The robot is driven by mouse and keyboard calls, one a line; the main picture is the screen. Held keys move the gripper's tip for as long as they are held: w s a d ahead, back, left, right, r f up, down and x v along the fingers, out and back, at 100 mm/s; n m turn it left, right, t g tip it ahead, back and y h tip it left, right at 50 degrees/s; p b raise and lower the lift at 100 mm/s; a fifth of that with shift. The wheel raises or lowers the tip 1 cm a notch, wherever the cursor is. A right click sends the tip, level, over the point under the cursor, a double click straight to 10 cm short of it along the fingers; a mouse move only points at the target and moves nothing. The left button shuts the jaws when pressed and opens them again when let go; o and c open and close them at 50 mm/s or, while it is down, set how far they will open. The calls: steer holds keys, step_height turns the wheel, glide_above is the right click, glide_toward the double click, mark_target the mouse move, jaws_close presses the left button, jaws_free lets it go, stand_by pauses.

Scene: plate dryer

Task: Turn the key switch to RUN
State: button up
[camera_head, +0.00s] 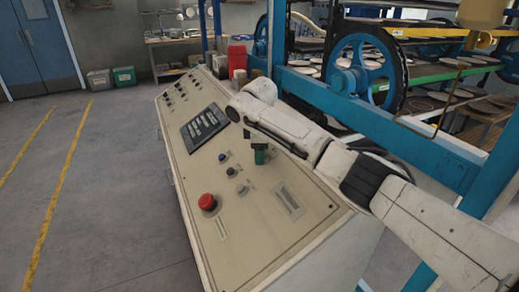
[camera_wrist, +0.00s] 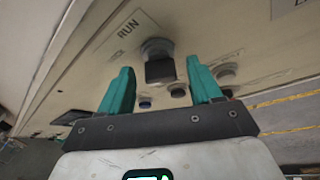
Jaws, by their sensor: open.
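The key switch (camera_wrist: 157,47) is in the wrist view, a round grey collar with a dark square-ended handle on the beige panel. A plate beside it reads RUN (camera_wrist: 128,30); a second, smaller word on it is hard to read. My gripper (camera_wrist: 159,66) is open, with one teal finger on either side of the dark handle and visible gaps to it. In the head view my gripper (camera_head: 260,154) points down at the console, and the key switch cannot be made out there. I cannot tell the depth of the fingers around the handle.
The sloped console (camera_head: 262,225) carries a red mushroom button (camera_head: 207,202), small knobs (camera_head: 231,171) and a dark display panel (camera_head: 204,127). A red container (camera_head: 237,59) stands behind it. Blue framework (camera_head: 420,138) with a wheel rises at right. The floor at left is clear.

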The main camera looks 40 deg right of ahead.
steer(key=shift+f, duration=0.15)
steer(key=shift+c, duration=0.2)
steer(key=c, duration=1)
